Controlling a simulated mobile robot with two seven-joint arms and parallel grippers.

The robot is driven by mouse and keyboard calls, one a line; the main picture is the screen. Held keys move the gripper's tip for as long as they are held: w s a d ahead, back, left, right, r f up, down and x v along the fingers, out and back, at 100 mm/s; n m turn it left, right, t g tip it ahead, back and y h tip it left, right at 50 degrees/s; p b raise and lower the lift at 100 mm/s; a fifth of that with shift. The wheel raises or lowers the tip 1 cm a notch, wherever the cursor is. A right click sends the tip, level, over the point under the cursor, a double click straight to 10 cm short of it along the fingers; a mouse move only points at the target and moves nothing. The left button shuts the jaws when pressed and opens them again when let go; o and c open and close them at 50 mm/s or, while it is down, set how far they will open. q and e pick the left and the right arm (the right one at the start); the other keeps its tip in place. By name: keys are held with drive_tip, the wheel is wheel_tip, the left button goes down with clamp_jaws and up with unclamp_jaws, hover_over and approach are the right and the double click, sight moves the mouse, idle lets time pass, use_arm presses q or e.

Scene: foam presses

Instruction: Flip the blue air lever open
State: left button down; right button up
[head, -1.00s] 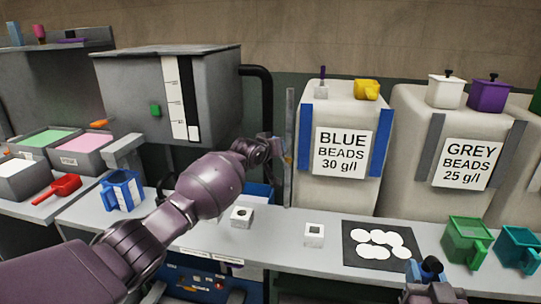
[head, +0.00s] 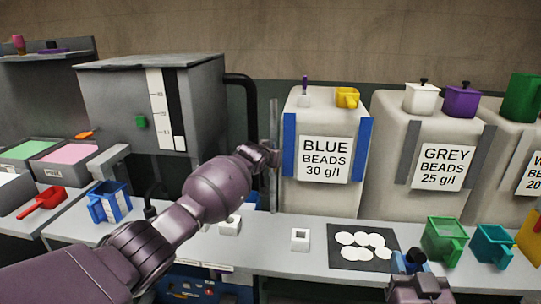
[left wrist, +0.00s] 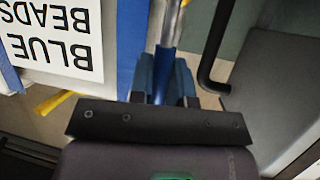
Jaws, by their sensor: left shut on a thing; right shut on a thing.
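My left gripper (head: 270,156) is at the upright grey pole (head: 274,125) left of the blue beads bin. Its fingertips are mostly hidden by the wrist there. In the left wrist view, the left gripper (left wrist: 164,85) is shut on a blue bar, seemingly the blue air lever (left wrist: 165,62), with the grey pole running on beyond it. The lever does not show clearly in the head view. My right gripper (head: 407,262) is low at the bench front, shut on a small dark, round-ended thing (head: 417,257) that I cannot identify.
The blue beads bin (head: 301,202) stands right of the pole, the grey beads bin (head: 395,205) beyond it. A grey machine box (head: 110,100) with a black hose (head: 247,88) is on the left. White blocks, a dark mat (head: 337,256) and jugs stand on the bench.

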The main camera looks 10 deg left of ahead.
use_arm(q)
drive_tip(key=c, duration=1.1)
unclamp_jaws()
drive_tip(key=shift+s, duration=0.15)
use_arm(e)
drive_tip(key=shift+r+p, duration=0.3)
use_arm(q)
drive_tip(key=v, duration=1.1)
drive_tip(key=shift+s, duration=0.4)
drive_tip(key=shift+r, duration=0.2)
